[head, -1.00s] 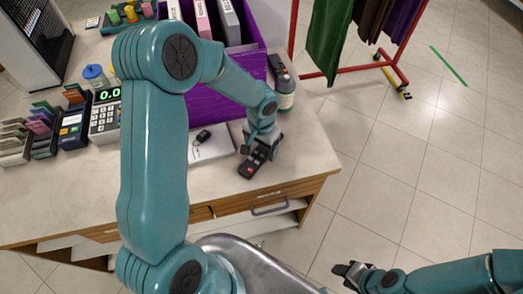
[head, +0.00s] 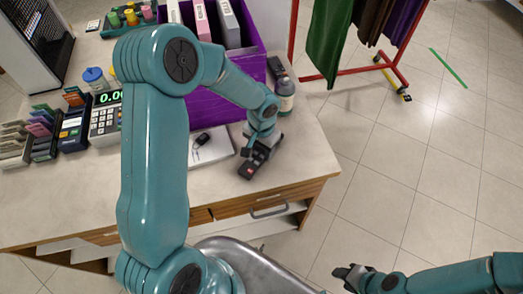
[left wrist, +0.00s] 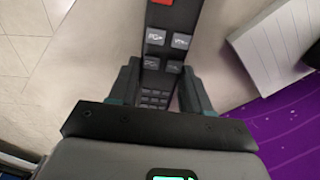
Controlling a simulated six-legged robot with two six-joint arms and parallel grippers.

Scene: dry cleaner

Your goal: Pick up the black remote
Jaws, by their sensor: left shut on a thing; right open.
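The black remote (head: 248,169) lies near the front right corner of the counter in the head view, with a red button at its near end. My left gripper (head: 260,149) is shut on it from above. In the left wrist view, the remote (left wrist: 159,62) runs between the two fingers of my left gripper (left wrist: 157,90), with grey labelled buttons and its red button at the top. I cannot tell whether the remote still touches the counter. My right gripper (head: 346,273) is open and empty, over the floor at the lower right.
A white pad with a dark key fob (head: 203,139) lies left of the gripper. A purple box of binders (head: 205,100) and a bottle (head: 285,93) stand behind. The counter's front left is clear (head: 70,200).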

